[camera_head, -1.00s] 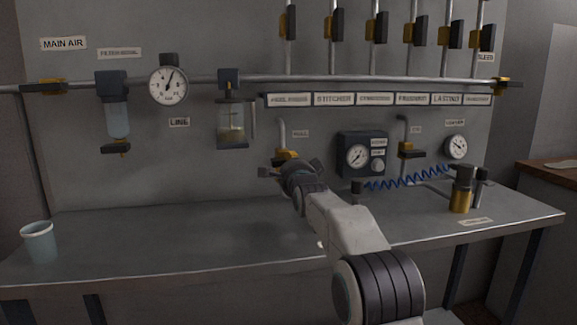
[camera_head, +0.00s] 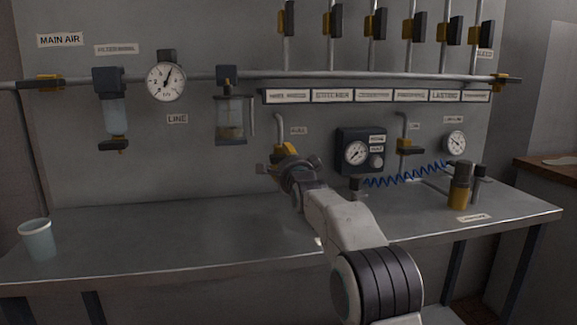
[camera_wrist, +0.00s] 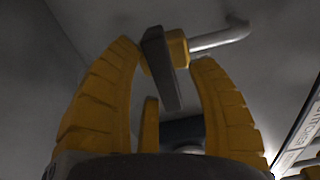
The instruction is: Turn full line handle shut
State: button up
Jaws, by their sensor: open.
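The full line valve has a yellow body (camera_head: 277,156) on a grey pipe below a small label that seems to read FULL (camera_head: 299,131). My gripper (camera_head: 280,163) is at this valve and hides part of it and its handle. I cannot tell whether a finger touches the handle.
A lubricator bowl (camera_head: 230,118) hangs to the left. A blue cup (camera_head: 37,240) stands on the bench (camera_head: 150,235), whose middle is clear.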

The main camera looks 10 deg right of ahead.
jog(key=s, duration=1.2)
dwell(0.3)
jog(key=s+r+n+g+p, duration=0.2)
jog(key=s+n+g+p, duration=0.5)
jog(key=s+p, duration=0.7)
jog(key=s+r+n+g+p, duration=0.2)
jog(key=s+n+g+p, duration=0.5)
jog(key=s, duration=2.1)
jog(key=n+p, duration=0.4)
jog(key=p, duration=0.4)
jog(key=shift+a+r+g, duration=0.25)
jog(key=shift+r+g, duration=0.05)
jog(key=shift+r, duration=0.05)
jog(key=shift+d, duration=0.15)
